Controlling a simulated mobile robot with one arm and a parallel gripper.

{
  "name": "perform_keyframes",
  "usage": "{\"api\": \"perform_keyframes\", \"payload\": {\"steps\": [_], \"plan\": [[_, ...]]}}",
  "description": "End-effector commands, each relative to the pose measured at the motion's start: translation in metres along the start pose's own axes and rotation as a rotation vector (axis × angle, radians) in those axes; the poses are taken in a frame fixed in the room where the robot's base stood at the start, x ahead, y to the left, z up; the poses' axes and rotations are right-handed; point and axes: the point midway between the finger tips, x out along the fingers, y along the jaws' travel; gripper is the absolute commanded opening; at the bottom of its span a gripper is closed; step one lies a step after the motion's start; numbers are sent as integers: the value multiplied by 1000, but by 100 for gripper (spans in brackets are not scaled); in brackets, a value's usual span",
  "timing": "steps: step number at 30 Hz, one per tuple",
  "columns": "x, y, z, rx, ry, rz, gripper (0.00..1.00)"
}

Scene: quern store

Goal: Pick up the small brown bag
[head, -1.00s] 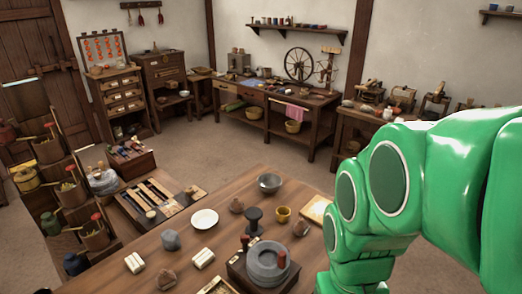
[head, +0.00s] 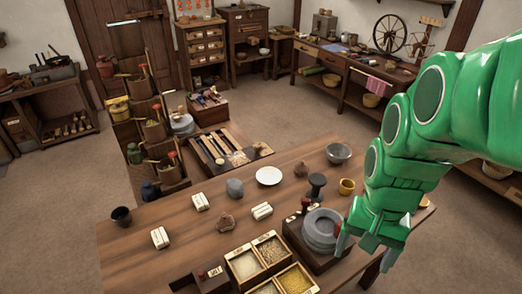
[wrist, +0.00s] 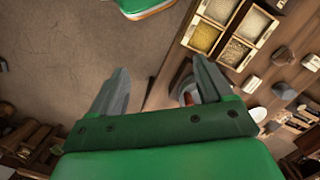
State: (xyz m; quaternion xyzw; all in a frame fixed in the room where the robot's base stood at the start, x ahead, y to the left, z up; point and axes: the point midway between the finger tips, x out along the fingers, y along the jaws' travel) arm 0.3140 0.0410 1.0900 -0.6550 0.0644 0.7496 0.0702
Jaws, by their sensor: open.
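Small brown lumpy things that look like bags stand on the wooden table. One brown bag (head: 301,169) is at the back beside the white plate, and another brown lump (head: 225,220) lies between the white blocks. I cannot tell for sure which is the small brown bag. A brown lump (wrist: 283,55) also shows at the right of the wrist view. My gripper (head: 358,243) is open and empty, at the right of the grey quern, apart from both brown lumps. In the wrist view its fingers (wrist: 160,80) stand wide with nothing between them.
The quern (head: 320,228) stands near my gripper, with a divided grain tray (head: 262,262) to its left. A black stand (head: 316,185), yellow cup (head: 347,186), metal bowl (head: 338,153) and white plate (head: 268,175) are behind. The table's left front is fairly clear.

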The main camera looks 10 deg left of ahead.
Motion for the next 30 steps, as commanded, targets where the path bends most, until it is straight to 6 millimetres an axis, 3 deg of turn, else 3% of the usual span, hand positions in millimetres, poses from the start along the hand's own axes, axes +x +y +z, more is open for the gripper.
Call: {"api": "perform_keyframes", "payload": {"steps": [13,30], "plan": [[14,-80,-78,187,16,-25,80],[65,-204,-149,425,19,-61,80]]}}
